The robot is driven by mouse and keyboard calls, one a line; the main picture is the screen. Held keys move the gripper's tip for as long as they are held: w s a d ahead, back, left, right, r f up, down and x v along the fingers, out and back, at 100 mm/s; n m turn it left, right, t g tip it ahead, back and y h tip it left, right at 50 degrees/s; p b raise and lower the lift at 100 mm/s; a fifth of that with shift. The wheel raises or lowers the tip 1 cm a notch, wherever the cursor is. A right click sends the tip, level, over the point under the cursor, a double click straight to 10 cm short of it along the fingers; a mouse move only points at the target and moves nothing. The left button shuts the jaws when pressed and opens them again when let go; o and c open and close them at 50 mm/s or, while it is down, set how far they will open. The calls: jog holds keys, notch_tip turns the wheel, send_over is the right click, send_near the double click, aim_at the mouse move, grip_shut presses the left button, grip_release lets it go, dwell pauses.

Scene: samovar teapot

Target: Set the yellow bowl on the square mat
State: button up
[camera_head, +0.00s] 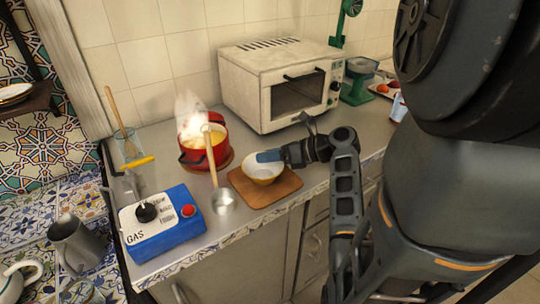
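The yellow bowl (263,172), white inside, is upright at the square brown mat (284,188) in the head view. It appears over the mat's upper middle part, and I cannot tell whether its base touches the mat or is slightly above it. My gripper (268,157) reaches in from the right, with its blue-grey fingertip over the bowl's inside and right rim. The fingers overlap in this view, so I cannot tell whether they are shut on the rim.
A steaming red pot (195,154) with a ladle (211,160) stands left of the mat. A blue gas stove box (165,222) is at the front left. A white toaster oven (275,80) stands behind. The counter's front edge runs close to the mat.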

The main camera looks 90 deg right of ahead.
jog(key=v, duration=1.2)
jog(key=shift+r, duration=0.1)
